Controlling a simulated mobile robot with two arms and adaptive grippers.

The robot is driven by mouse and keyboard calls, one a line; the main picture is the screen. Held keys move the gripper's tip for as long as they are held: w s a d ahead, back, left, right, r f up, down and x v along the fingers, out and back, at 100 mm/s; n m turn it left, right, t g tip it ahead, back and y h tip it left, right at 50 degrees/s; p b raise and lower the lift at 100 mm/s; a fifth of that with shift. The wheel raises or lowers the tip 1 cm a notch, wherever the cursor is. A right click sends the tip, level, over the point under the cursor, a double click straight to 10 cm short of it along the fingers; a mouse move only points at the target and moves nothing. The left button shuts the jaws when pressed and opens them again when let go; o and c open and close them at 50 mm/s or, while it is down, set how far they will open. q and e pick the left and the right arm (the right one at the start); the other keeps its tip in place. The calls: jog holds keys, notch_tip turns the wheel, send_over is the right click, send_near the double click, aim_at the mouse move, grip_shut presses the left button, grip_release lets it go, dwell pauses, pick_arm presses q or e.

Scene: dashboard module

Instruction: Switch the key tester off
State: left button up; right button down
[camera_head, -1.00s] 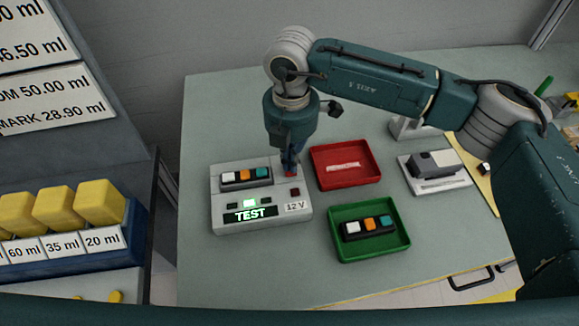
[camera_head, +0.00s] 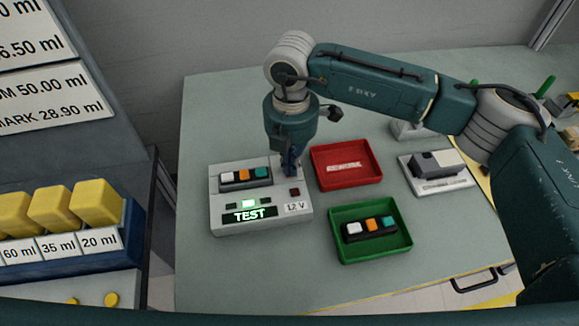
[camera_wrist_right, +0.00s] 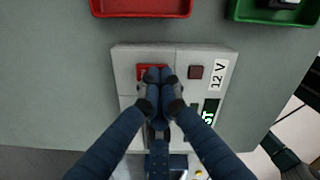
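The key tester (camera_head: 225,219) is a light grey box on the table. Its display (camera_head: 250,214) reads "TEST" in lit letters, and a green light (camera_head: 249,203) glows above it. A key module with white, orange and teal keys (camera_head: 245,175) sits in its top. My right gripper (camera_head: 290,172) points down at the tester's back right corner. In the wrist view its fingertips (camera_wrist_right: 160,80) are together over a red switch (camera_wrist_right: 146,70), partly covering it. I cannot tell whether they touch it. A dark red square (camera_wrist_right: 195,72) lies beside it. My left gripper is not in view.
A red tray (camera_head: 375,176) is right of the tester. A green tray (camera_head: 399,241) holding another key module (camera_head: 368,228) is in front of it. A grey device (camera_head: 437,172) stands farther right. Yellow-capped dispensers (camera_head: 50,208) stand at the left.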

jog(key=shift+f, duration=0.15)
jog(key=shift+s, duration=0.1)
notch_tip(320, 180, up, 2)
jog(key=shift+p, duration=0.4)
jog(key=shift+r+p, duration=0.95)
jog(key=shift+r, duration=1.6)
